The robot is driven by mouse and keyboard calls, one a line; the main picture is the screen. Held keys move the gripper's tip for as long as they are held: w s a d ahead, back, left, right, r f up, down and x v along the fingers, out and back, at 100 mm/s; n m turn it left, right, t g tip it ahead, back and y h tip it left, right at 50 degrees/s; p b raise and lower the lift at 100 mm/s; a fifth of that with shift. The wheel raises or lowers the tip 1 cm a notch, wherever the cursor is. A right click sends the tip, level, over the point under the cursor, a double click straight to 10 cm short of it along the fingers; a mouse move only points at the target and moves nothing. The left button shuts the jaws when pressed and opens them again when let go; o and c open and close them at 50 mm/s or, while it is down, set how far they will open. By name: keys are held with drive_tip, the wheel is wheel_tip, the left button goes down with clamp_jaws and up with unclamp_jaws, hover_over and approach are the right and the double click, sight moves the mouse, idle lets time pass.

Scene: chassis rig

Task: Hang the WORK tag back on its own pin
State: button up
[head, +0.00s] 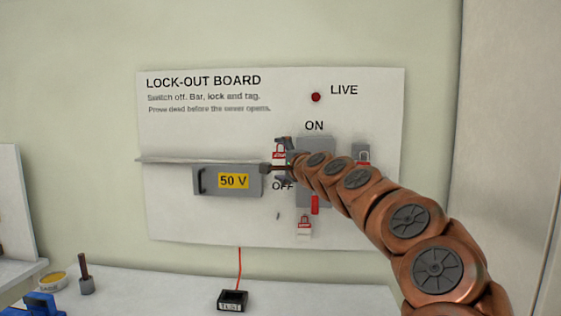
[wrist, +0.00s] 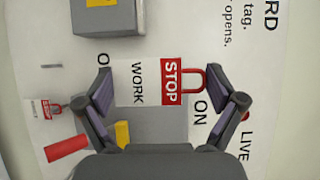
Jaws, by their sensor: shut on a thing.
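The WORK tag (wrist: 139,84) is white with a red STOP band and a red loop. My gripper (wrist: 161,78) is shut on it, with a finger at each end of the tag. In the head view the tag (head: 279,156) shows at the tip of my gripper (head: 284,161), in front of the board, left of the switch. A bare pin (head: 278,216) stands out low on the board; it also shows in the wrist view (wrist: 51,66). A similar tag (head: 304,226) hangs just right of that pin. My arm hides part of the board.
The grey switch box (head: 316,193) has its red handle (head: 315,205) at the bottom. A black TEST box (head: 232,300) sits on the bench.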

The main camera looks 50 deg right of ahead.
sight(282, 155)
drive_tip(key=shift+w+d, duration=0.6)
drive_tip(key=shift+d, duration=0.25)
drive_tip(key=shift+w+d+r+p, duration=0.1)
drive_tip(key=shift+w+d+p, duration=0.05)
drive_tip(key=shift+w+d, duration=1.05)
drive_tip(key=shift+w+d+f+p, duration=0.15)
drive_tip(key=shift+w+d, duration=0.75)
drive_tip(key=shift+d, duration=0.55)
drive_tip(key=shift+w+d+r+p, duration=0.15)
drive_tip(key=shift+w+d, duration=0.9)
drive_tip(key=shift+d, duration=0.25)
drive_tip(key=shift+w+d, duration=0.2)
drive_tip(key=shift+w, duration=0.1)
drive_tip(key=shift+s+a+r+b, duration=0.1)
drive_tip(key=shift+s+a+b, duration=0.05)
drive_tip(key=shift+s+a, duration=0.9)
drive_tip(key=shift+s+a+r+b, duration=0.1)
drive_tip(key=shift+s+a+b, duration=0.1)
drive_tip(key=shift+s+a, duration=0.85)
drive_tip(key=shift+s+a+r+b, duration=0.15)
drive_tip(key=shift+s+a, duration=0.55)
drive_tip(key=shift+a, duration=0.65)
drive_tip(key=shift+f, duration=0.2)
